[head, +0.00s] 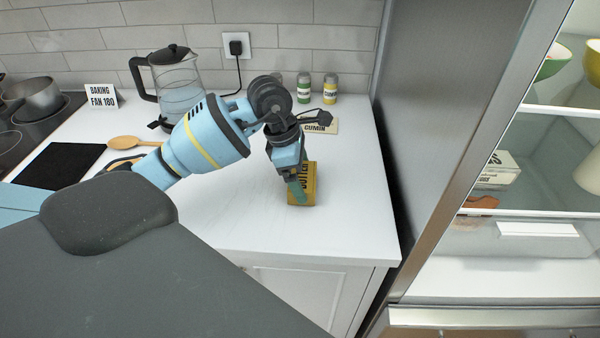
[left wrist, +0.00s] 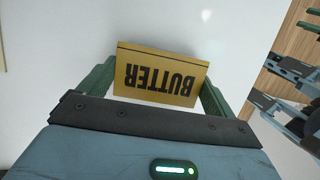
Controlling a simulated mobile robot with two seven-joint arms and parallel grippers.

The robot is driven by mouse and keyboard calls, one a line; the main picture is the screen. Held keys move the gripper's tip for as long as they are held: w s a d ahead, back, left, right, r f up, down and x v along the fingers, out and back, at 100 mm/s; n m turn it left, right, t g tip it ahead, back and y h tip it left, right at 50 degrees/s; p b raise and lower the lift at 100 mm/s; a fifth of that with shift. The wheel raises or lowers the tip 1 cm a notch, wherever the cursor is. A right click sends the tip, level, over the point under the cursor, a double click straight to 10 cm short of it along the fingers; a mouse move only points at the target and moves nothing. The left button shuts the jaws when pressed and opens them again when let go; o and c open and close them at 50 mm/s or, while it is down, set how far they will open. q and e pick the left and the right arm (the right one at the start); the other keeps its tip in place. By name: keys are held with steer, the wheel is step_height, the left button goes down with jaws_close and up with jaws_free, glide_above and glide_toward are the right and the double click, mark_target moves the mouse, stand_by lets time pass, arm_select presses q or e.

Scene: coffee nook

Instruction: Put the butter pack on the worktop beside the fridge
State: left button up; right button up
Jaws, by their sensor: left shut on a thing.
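The yellow butter pack (head: 310,186) is at the right part of the white worktop (head: 240,220), left of the fridge (head: 440,120). My left gripper (head: 298,190) is shut on the butter pack from above. In the left wrist view the pack (left wrist: 160,76) shows its BUTTER lettering upside down, between the two green fingers (left wrist: 155,88). The pack looks to be at or very near the worktop surface; I cannot tell whether it touches. My right gripper is not seen in the head view.
The fridge stands open at the right, with bowls (head: 553,62) and packs inside. A glass kettle (head: 175,85), wooden spoon (head: 135,142) and black mat (head: 60,165) are to the left. The worktop's front is clear.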

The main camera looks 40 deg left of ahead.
arm_select(q)
steer(key=shift+f, duration=0.15)
steer(key=o, duration=0.9)
steer(key=shift+c, duration=0.2)
steer(key=v, duration=1.2)
